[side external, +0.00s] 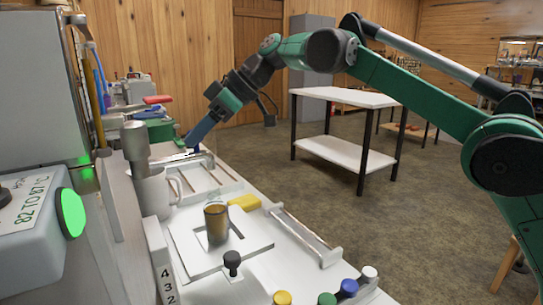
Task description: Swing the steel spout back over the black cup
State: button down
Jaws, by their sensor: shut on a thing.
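My gripper (192,147) reaches down from the upper right to the far part of the white bench. Its tips meet a thin pale metal piece, which seems to be the steel spout (182,159), just behind the white mug. The jaws are shut on it, though the contact is small and partly hidden. The spout lies about level, running left toward the steel cylinder (135,141). I cannot make out a black cup with certainty; small dark shapes near the gripper tips are too small to tell.
A white mug (152,194) stands below the cylinder. A black knob (232,259) and several coloured knobs are nearer. A grey machine (40,90) closes off the left side.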

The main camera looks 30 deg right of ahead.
jog(key=shift+s, duration=0.1)
jog(key=shift+s+a, duration=0.15)
jog(key=shift+s, duration=0.85)
jog(key=shift+s, duration=0.1)
jog(key=shift+s+a, duration=0.2)
jog(key=shift+s, duration=0.25)
jog(key=shift+s+a, duration=0.2)
jog(key=shift+s, duration=0.25)
jog(key=shift+s+a, duration=0.6)
jog(key=shift+s, duration=0.25)
